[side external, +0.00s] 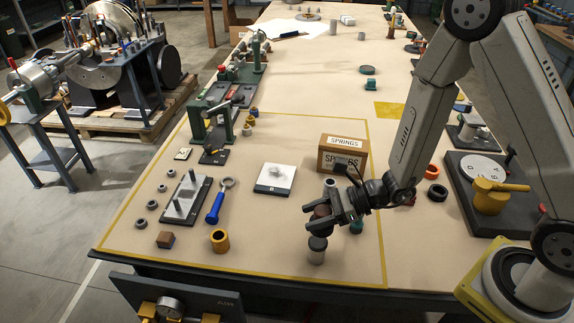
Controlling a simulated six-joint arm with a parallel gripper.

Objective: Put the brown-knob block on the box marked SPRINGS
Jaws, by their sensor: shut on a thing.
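A white square plate (265,187) lies left of the box. Orange and black rings lie right of the box. Bare table separates these things.

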